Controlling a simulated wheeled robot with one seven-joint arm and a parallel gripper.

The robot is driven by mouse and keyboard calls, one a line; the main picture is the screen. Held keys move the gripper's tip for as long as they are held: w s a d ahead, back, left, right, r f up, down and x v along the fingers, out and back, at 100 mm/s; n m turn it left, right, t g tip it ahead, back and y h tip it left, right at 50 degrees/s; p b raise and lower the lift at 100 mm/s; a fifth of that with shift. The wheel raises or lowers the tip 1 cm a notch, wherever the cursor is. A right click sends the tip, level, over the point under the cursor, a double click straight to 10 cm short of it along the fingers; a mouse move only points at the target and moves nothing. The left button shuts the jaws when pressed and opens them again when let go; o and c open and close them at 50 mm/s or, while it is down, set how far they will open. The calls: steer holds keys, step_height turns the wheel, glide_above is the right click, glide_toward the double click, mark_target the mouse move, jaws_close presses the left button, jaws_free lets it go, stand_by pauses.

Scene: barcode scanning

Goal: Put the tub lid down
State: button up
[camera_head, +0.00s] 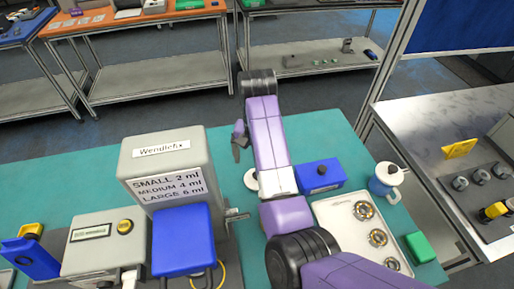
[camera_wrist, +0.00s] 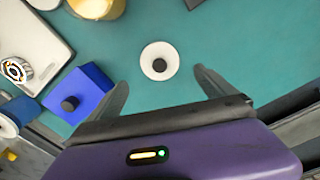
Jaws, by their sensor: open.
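The tub lid, a white round disc with a dark knob (camera_wrist: 160,61), lies flat on the teal table in the wrist view. In the head view part of the white lid (camera_head: 250,180) shows beside my arm, which hides the rest. My gripper (camera_wrist: 160,84) is open and empty, its two fingers spread on either side below the lid. In the head view my gripper (camera_head: 239,141) hangs over the table. A yellowish round container (camera_wrist: 97,7), perhaps the tub, is cut off at the top of the wrist view.
A blue box with a dark knob (camera_head: 320,173) and a white tray (camera_head: 332,213) with metal rings stand to the right. A blue-and-white pot (camera_head: 384,182) and green block (camera_head: 420,247) are farther right. The grey Wendlefix machine (camera_head: 163,150) stands left. Teal table (camera_wrist: 235,45) around the lid is clear.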

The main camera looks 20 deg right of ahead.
steer(key=shift+a+r, duration=0.15)
steer(key=shift+r, duration=0.8)
steer(key=shift+s+r, duration=0.1)
steer(key=shift+r, duration=0.9)
